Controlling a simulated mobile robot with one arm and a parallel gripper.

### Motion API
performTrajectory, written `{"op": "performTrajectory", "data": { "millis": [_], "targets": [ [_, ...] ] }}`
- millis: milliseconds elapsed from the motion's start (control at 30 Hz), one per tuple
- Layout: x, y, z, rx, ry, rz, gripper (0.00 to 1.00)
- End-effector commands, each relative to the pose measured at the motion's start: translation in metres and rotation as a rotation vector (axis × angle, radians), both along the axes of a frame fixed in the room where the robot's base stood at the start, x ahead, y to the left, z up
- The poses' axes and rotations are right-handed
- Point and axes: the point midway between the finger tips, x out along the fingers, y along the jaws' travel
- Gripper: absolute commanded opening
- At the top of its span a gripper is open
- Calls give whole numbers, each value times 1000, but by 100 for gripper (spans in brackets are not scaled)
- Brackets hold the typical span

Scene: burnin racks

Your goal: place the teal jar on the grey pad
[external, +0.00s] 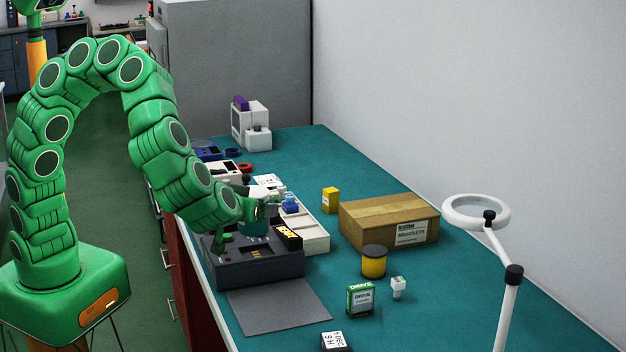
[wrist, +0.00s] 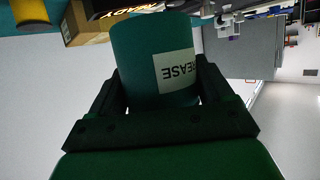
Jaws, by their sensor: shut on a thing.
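The teal jar (wrist: 145,75) with a white label, part of which reads "EASE", is between the fingers of my gripper (wrist: 157,82) in the wrist view. The fingers are shut on its sides. In the external view my gripper (external: 256,212) is over a dark grey device, and the jar (external: 256,227) shows only partly, as a small teal patch. The grey pad (external: 278,306) lies flat and bare on the teal bench in front of the device. The jar is not over the pad; it is farther back, above the device.
The dark device (external: 262,268) with a lit display (external: 288,236) borders the pad. A magnifier lamp (external: 507,300) rises at right.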

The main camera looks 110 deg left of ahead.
Motion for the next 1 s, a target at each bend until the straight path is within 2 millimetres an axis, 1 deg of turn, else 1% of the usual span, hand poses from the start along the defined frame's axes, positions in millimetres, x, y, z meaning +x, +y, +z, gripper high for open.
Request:
{"op": "performTrajectory", "data": {
  "millis": [33,200,400,500,633,767,867,1000],
  "targets": [
    [-2,-13,0,-1,1,-8,43],
    [-14,-50,0,-2,2,-25,43],
    [-29,-87,3,-3,0,-44,43],
    [-36,-99,4,-1,0,-50,43],
    [-41,-109,5,0,0,-56,43],
    [-41,-112,4,1,1,-58,43],
    [-34,-110,0,1,1,-58,43],
    [-19,-106,-8,1,2,-57,43]
  ]
}}
